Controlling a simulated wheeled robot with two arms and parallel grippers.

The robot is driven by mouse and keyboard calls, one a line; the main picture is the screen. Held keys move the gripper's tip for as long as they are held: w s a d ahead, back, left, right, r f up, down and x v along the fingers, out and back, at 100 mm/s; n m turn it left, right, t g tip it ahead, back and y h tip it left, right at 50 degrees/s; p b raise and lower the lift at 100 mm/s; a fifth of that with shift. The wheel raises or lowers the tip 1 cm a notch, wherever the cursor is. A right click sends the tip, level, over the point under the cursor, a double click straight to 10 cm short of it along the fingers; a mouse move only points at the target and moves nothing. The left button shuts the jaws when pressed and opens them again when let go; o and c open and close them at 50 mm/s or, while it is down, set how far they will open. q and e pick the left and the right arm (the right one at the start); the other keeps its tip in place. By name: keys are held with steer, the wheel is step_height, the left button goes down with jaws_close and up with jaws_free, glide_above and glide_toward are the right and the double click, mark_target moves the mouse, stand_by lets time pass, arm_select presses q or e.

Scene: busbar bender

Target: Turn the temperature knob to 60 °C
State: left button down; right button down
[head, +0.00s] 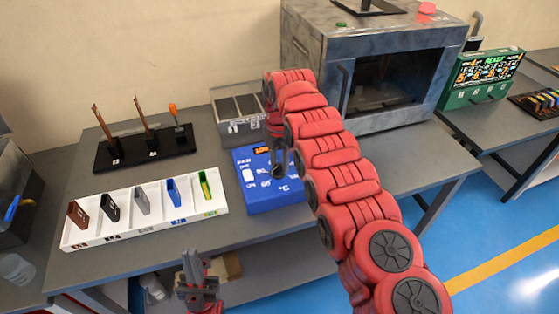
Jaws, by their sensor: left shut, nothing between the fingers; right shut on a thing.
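A blue control box (262,203) lies on the grey bench. It has a small lit orange display, a white switch and white markings including "60", "80" and "°C". My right gripper (279,170) reaches down onto the face of the box, at the dial, and is shut on the temperature knob. The gripper covers the knob, so its pointer cannot be read. My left gripper (196,288) is shut and empty, low in front of the bench.
A white tray (150,230) with several coloured pieces lies left of the box. Behind it is a black rack (145,152) with upright tools. A grey two-compartment bin (237,130) stands behind the box. An oven (370,65) and a green panel (480,85) are to the right.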

mark_target(279, 165)
stand_by(0.4)
steer(key=shift+c, duration=2.3)
jaws_free()
steer(key=shift+r, duration=0.5)
step_height(279, 165, up, 3)
steer(key=shift+f+p, duration=0.1)
steer(key=shift+p, duration=0.7)
step_height(279, 165, up, 14)
steer(key=p, duration=1.3)
steer(key=shift+f+p, duration=0.15)
steer(key=shift+p, duration=0.15)
steer(key=shift+f, duration=0.1)
